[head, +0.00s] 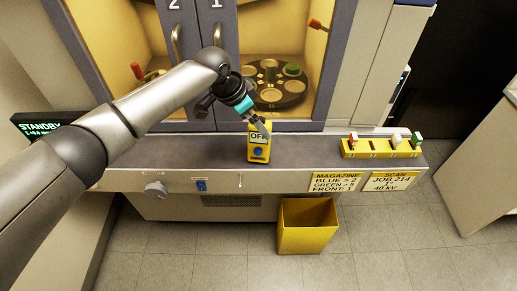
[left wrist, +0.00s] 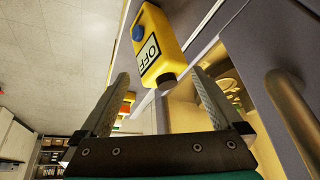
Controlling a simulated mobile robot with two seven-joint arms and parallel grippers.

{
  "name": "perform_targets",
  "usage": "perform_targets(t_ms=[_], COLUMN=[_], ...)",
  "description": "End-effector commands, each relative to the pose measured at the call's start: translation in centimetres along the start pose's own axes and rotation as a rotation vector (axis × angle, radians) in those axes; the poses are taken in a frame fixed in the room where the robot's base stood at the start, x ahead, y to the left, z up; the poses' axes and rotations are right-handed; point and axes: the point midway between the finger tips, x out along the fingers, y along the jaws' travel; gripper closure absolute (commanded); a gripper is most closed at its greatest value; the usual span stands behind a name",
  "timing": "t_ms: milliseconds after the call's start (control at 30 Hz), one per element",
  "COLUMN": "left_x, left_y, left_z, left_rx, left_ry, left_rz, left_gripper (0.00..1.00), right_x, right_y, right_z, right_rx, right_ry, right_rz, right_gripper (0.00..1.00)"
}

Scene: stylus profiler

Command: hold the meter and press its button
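The yellow meter (head: 258,154) stands on the grey ledge in front of the cabinet. Its display reads OFF, with a blue round button (head: 258,152) below. In the left wrist view the meter (left wrist: 172,32) lies ahead of the fingers, its narrow dark-tipped end toward them, with the blue button (left wrist: 138,33) at its far end. My left gripper (head: 259,124) is at the meter's top end in the head view. In the left wrist view its fingers (left wrist: 158,78) are spread wide, with nothing gripped between them. My right gripper is in neither view.
A yellow rack (head: 380,154) with several coloured pieces stands at the ledge's right. Behind are cabinet doors with handles (head: 217,34) and a round carousel (head: 272,88). A yellow bin (head: 306,226) stands on the floor below. The ledge between meter and rack is clear.

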Motion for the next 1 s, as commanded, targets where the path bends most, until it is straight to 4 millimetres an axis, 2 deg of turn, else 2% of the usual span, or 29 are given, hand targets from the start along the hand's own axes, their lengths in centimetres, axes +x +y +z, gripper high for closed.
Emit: perform_targets(t_ms=[33, 800, 1000], left_x=[2.23, 1.81, 1.79], left_y=[1.90, 1.27, 1.23], left_z=[2.35, 1.73, 1.73], left_rx=[-0.013, -0.009, -0.009], left_ry=[-0.060, -0.047, -0.046], left_rz=[0.050, 0.038, 0.037], left_gripper=[0.22, 0.22, 0.45], right_x=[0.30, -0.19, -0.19], right_y=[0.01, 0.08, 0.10], right_z=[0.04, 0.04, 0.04], right_rx=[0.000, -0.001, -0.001], right_ry=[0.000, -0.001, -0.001], right_rz=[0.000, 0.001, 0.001], right_gripper=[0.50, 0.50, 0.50])
